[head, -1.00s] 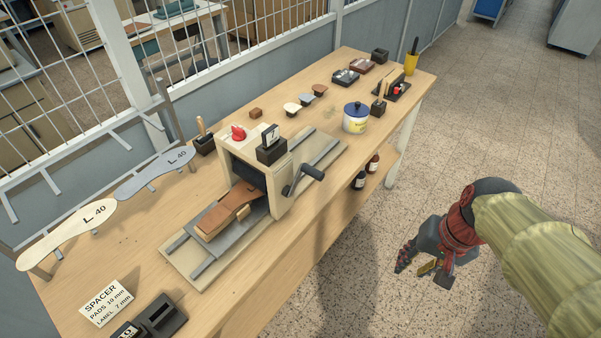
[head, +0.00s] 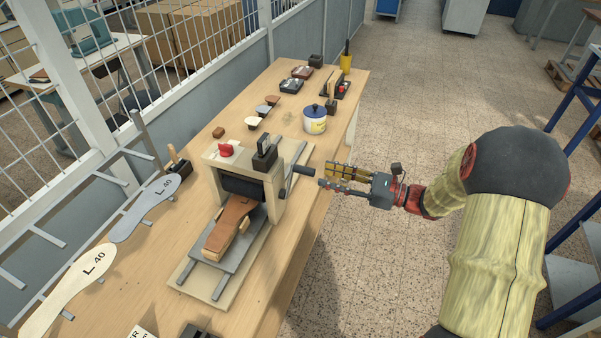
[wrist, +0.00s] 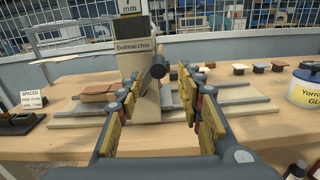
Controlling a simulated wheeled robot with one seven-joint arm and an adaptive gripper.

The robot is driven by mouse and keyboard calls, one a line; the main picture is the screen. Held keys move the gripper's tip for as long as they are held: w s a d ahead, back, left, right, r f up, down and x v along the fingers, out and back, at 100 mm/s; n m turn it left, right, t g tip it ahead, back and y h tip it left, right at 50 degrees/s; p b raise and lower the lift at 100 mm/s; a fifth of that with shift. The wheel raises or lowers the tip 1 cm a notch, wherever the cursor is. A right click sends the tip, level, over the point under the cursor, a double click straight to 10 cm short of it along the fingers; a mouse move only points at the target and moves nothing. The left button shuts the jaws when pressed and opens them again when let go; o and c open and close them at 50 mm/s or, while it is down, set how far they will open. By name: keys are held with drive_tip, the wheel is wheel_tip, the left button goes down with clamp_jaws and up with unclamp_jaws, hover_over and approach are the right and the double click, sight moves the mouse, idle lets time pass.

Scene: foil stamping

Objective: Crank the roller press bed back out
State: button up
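The roller press (head: 240,178) stands on the wooden table, with a cream housing and a dark roller. Its grey bed (head: 233,252) sticks out at the front, bearing a brown leather piece (head: 229,224) on a block. The crank handle (head: 303,170), a dark grip on a short arm, is on the press's right side; its end faces me in the wrist view (wrist: 158,68). My gripper (head: 328,175) is open and empty, its fingertips just short of the handle. In the wrist view the handle appears between the yellow-padded fingers.
A white glue tub (head: 315,123) with a blue lid stands behind the press, near the table's right edge. A wooden-handled tool in a dark block (head: 177,163) and insole templates (head: 143,212) are on the left. The floor right of the table (head: 420,110) is clear.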

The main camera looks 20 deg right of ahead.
sight(305, 171)
drive_tip(key=b+x, duration=0.1)
drive_tip(key=x, duration=0.6)
drive_tip(key=shift+w+a, duration=0.1)
drive_tip(key=shift+a, duration=0.2)
drive_tip(key=shift+c, duration=0.3)
clamp_jaws()
idle(0.4)
